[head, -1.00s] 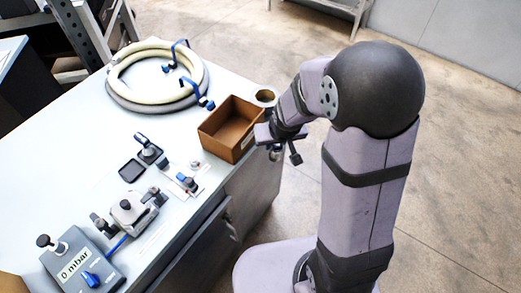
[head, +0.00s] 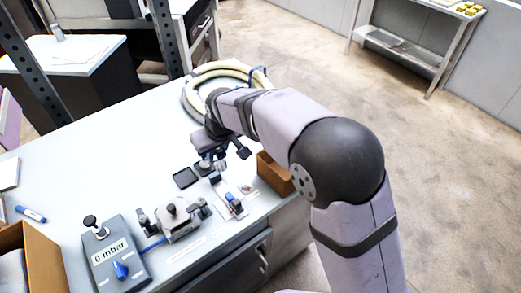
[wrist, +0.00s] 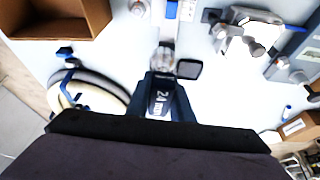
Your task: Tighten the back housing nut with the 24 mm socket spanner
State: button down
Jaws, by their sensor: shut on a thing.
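My gripper (head: 208,158) is over the back part of the bench, shut on a dark blue spanner handle marked 24 (wrist: 160,100). In the wrist view the spanner's metal socket end (wrist: 163,60) points away from the gripper, beside a black square pad (wrist: 188,69). I cannot tell whether the spanner still touches the bench. The metal housing (head: 176,218) with knobs and clamps stands on the bench, nearer than the gripper; it also shows at upper right in the wrist view (wrist: 250,38). I cannot make out which of its parts is the back nut.
A grey box reading 0 mbar (head: 112,258) stands left of the housing, joined by a blue hose. A blue-handled tool (head: 235,203) stands right of the housing. The bench's left middle is clear.

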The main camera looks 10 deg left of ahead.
jog(key=s+a+n+y+b, duration=0.1)
jog(key=s+a+n, duration=0.2)
jog(key=s+a, duration=0.55)
jog(key=r+n+g+b, duration=0.1)
jog(key=r+n+g, duration=0.1)
jog(key=n, duration=0.2)
send_over(141, 215)
jog(key=shift+s+a+f+y, duration=0.15)
jog(key=shift+s+a+y, duration=0.15)
jog(key=shift+a, duration=0.15)
jog(key=shift+f+b, duration=1.25)
jog(key=shift+f, duration=0.1)
jog(key=shift+f+b, duration=0.5)
jog(key=shift+f, duration=0.4)
jog(key=shift+f+b, duration=0.65)
jog(key=shift+f, duration=0.7)
jog(key=shift+m, duration=0.5)
